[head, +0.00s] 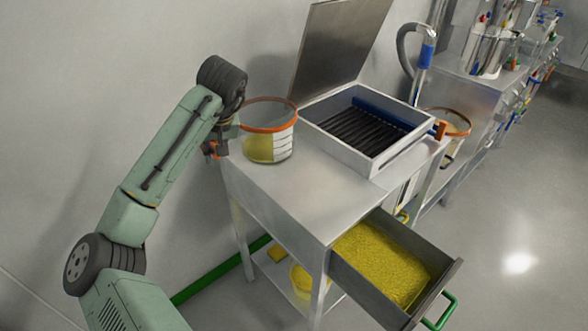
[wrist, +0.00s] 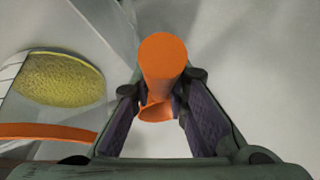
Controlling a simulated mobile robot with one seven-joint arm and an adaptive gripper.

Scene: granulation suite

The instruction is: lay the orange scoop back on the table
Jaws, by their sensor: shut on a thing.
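My gripper (wrist: 162,105) is shut on the orange scoop (wrist: 163,58), which sits between its two fingers in the wrist view. The scoop's round orange end faces the camera, and a curved orange part shows below it. In the head view, my gripper (head: 218,148) is at the far left corner of the steel table (head: 262,188), left of a clear bucket. Only small orange bits of the scoop show there. The wrist view shows pale surface behind the scoop, and I cannot tell its height relative to the tabletop.
The bucket (head: 283,143) has an orange rim and yellow powder inside. A square sieve box (head: 362,163) with a raised lid stands at the back right. An open drawer (head: 345,272) of yellow granules juts out at the front. The tabletop's front left is clear.

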